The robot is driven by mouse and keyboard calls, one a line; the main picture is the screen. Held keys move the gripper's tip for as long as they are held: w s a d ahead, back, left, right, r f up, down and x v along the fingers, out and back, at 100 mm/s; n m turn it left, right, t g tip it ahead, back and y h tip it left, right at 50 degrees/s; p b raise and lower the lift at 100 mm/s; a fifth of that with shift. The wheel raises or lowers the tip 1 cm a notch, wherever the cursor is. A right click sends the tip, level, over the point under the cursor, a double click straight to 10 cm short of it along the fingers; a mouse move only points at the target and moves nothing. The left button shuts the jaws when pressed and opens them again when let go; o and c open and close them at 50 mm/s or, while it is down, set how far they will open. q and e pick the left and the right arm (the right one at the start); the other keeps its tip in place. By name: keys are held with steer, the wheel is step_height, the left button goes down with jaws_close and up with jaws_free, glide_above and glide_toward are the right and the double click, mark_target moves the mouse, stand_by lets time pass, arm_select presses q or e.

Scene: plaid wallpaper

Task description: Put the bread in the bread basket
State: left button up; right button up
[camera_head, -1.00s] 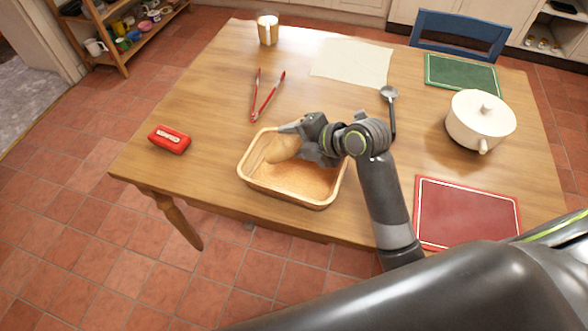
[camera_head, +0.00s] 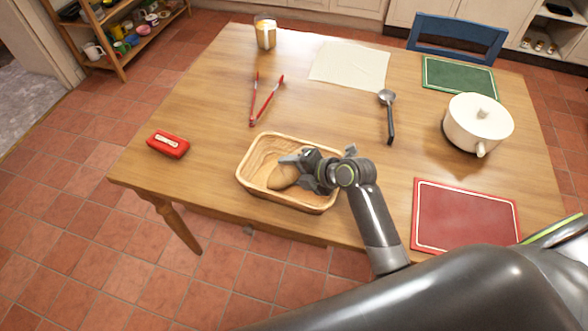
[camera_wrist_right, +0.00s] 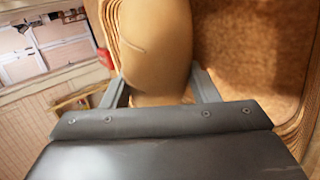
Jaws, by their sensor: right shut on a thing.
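The bread basket (camera_head: 258,152) is a light wooden rectangular tray near the front edge of the table. My right gripper (camera_head: 290,165) is shut on the bread and reaches in over the basket's right side. In the right wrist view the bread (camera_wrist_right: 155,45) sits between the two fingers (camera_wrist_right: 160,90), with the basket's floor (camera_wrist_right: 245,50) to its right. The gripper hides part of the loaf, and I cannot tell whether its underside touches the basket floor. My left gripper is not in view.
Red-handled tongs (camera_head: 264,103) lie behind the basket, and a ladle (camera_head: 389,115) lies to its right. A red box (camera_head: 168,143) sits at left. A white pot (camera_head: 477,123) and a red mat (camera_head: 465,215) are at right. The table's left middle is clear.

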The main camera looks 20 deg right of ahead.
steer(key=shift+f, duration=0.35)
steer(key=o, duration=1.2)
steer(key=shift+r, duration=0.15)
steer(key=shift+r, duration=0.3)
steer(key=shift+s+d+r, duration=0.1)
steer(key=shift+s+d, duration=0.15)
steer(key=v, duration=1.1)
steer(key=shift+r, duration=0.15)
steer(key=shift+s, duration=0.1)
